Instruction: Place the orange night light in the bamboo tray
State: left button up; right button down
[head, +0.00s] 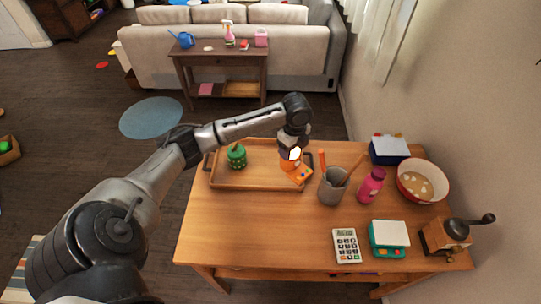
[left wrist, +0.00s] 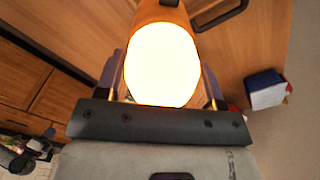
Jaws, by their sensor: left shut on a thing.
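The orange night light (head: 288,164) has a glowing white dome and an orange body. My left gripper (head: 292,150) points down and is shut on it, above the right end of the bamboo tray (head: 225,184). In the left wrist view the glowing dome of the night light (left wrist: 163,62) sits between the two fingers, with its orange body beyond. I cannot tell whether its base touches the tray. A green cactus-like thing (head: 236,156) stands in the left part of the tray. My right gripper is not in view.
An orange item (head: 301,174) with a blue spot lies at the tray's right end. To the right are a grey cup (head: 332,186) with orange sticks, a pink bottle (head: 371,185) and a red-rimmed bowl (head: 422,182). The tray's middle and the table's front left are clear.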

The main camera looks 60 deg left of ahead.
pick_arm(q)
jog(key=a+f, duration=1)
jog(key=shift+s+b, duration=0.2)
jog(key=shift+b, duration=0.2)
jog(key=shift+f, duration=0.1)
jog(key=o, duration=1.2)
